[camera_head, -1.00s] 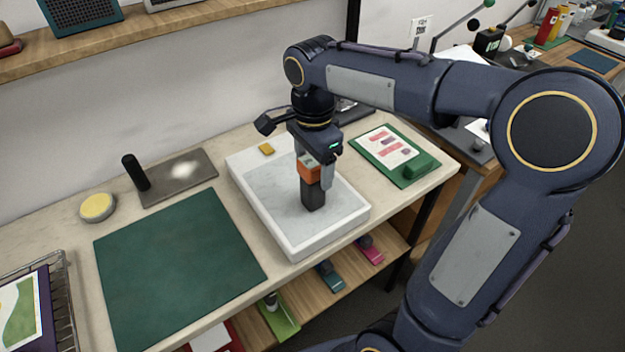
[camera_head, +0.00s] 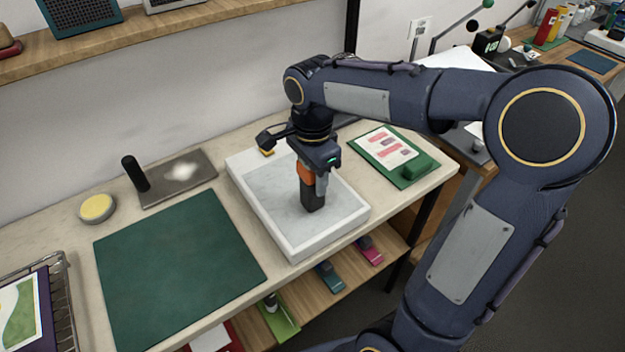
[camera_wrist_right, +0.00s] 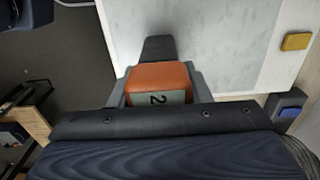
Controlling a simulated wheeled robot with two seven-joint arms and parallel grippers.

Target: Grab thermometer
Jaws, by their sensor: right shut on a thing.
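The thermometer, an orange block with a small display and a dark lower end, stands upright in the white tray (camera_head: 351,221). In the head view only part of the thermometer (camera_head: 312,196) shows below my right gripper (camera_head: 314,178). My right gripper is shut on its orange upper part, with the fingers on either side. In the right wrist view the thermometer (camera_wrist_right: 158,82) shows its orange top and a pale display with a digit, between the fingers of my right gripper (camera_wrist_right: 160,90). Its dark end appears to touch the tray floor. My left gripper is not in view.
A green mat (camera_head: 178,270) lies left of the tray. A green clipboard (camera_head: 420,170) lies right. A wire rack (camera_head: 62,300) stands at the left edge.

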